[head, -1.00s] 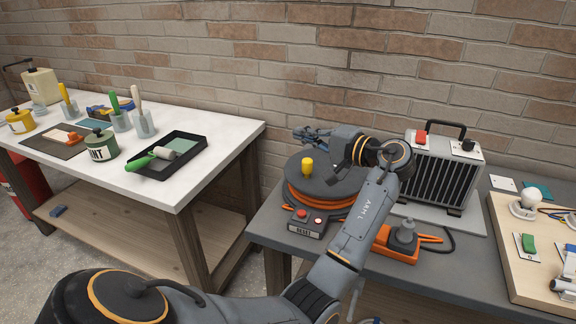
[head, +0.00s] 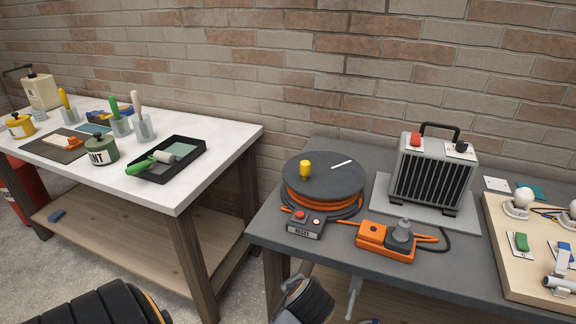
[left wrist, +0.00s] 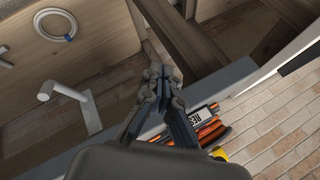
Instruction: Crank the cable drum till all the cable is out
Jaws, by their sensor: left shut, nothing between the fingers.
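The cable drum (head: 322,178) sits on the dark grey bench, with orange cable (head: 335,201) still wound under its dark top disc. A yellow crank knob (head: 305,170) stands upright on the left of the disc; a white stripe marks the right. A box labelled RESET (head: 303,225) with red buttons is in front; it also shows in the left wrist view (left wrist: 203,115). My left gripper (left wrist: 162,74) is shut and empty in the left wrist view, apart from the drum and knob.
An orange socket block (head: 385,241) with a grey plug lies right of the drum. A heater (head: 433,172) stands behind it. A wooden board (head: 510,270) with bulbs and switches is at right. A white-topped table (head: 185,190) with painting tools is at left.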

